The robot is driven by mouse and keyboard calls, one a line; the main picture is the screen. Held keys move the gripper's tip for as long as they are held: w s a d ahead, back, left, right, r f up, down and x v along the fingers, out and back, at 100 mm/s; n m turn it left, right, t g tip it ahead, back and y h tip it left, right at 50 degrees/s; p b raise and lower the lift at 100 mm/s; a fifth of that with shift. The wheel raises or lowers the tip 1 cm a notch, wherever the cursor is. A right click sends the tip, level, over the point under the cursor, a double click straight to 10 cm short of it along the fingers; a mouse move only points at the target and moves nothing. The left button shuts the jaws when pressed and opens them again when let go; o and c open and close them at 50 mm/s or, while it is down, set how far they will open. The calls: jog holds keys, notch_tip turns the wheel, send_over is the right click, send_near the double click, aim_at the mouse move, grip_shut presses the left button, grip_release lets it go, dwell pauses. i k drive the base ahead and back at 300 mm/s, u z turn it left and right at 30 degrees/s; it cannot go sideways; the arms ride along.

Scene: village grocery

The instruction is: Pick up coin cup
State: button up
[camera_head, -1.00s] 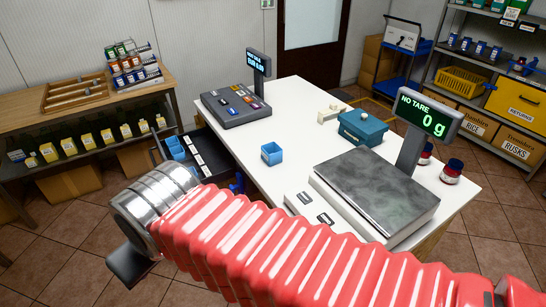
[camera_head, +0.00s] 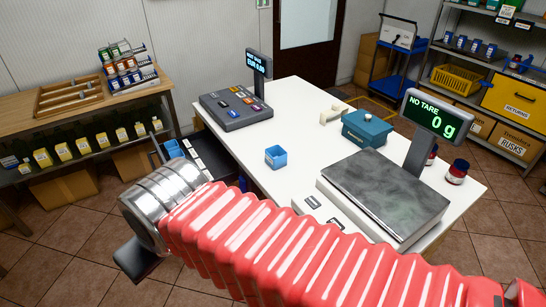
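A small blue open-topped cup (camera_head: 276,157) stands upright on the white counter (camera_head: 307,140), left of the scale. It looks like the coin cup. My red ribbed arm crosses the foreground and ends in a metal wrist. A dark part of my gripper (camera_head: 135,258) shows below the wrist, left of and apart from the counter cup. The fingertips are not clearly visible, so I cannot tell whether it is open or shut.
A scale (camera_head: 385,190) reading 0 g fills the counter's right front, with a teal box (camera_head: 366,128) behind it. A cash register (camera_head: 236,108) stands at the back left. A wooden shelf (camera_head: 80,125) with bottles is at left. Bare counter surrounds the cup.

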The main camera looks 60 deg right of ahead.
aim_at(275, 156)
jog(key=i, duration=0.9)
jog(key=u, duration=0.05)
